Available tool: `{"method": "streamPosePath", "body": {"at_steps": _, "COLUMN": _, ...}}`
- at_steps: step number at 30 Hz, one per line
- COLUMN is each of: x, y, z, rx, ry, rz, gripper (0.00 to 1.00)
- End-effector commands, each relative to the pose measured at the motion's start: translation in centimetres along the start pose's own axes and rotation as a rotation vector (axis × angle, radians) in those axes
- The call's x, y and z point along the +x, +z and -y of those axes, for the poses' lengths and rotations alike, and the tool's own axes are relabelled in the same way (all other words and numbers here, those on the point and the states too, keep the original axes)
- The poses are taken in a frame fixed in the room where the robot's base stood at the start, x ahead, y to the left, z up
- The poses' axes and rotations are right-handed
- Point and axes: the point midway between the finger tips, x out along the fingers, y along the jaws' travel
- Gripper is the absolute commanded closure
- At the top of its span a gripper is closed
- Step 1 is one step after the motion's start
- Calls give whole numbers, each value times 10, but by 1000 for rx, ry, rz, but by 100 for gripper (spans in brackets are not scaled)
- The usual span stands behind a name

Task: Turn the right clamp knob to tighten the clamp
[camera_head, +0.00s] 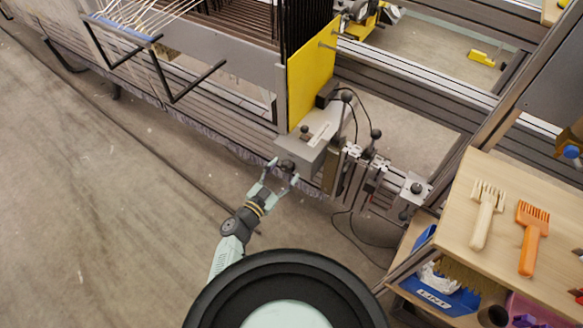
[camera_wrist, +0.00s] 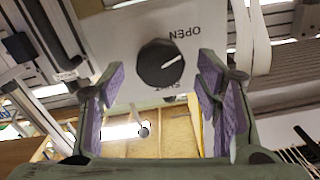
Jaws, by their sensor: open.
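The clamp knob (camera_wrist: 159,65) is a round black dial with a white pointer line on a pale plate. The plate reads OPEN on one side, with a second, partly hidden label on the other. In the wrist view the knob lies between and beyond my gripper's two purple-padded fingers (camera_wrist: 157,95), with a gap on each side. In the head view my gripper (camera_head: 281,174) is open at the front of the grey clamp box (camera_head: 301,157). The knob (camera_head: 287,166) shows there as a small dark shape between the fingertips. Whether anything touches cannot be told.
A yellow plate (camera_head: 312,73) stands behind the box, beside the loom's dark frames. Black-knobbed levers (camera_head: 375,134) stand to the right. A wooden table (camera_head: 510,215) with a pale brush (camera_head: 487,214) and an orange brush (camera_head: 532,236) is farther right. The floor at left is clear.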

Motion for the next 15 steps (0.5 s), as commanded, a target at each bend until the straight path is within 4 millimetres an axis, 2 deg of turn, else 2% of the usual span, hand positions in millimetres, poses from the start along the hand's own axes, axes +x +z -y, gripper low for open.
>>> {"method": "streamPosePath", "body": {"at_steps": 15, "x": 0, "y": 1, "z": 4, "rx": 1, "ry": 0, "rz": 1, "gripper": 42}}
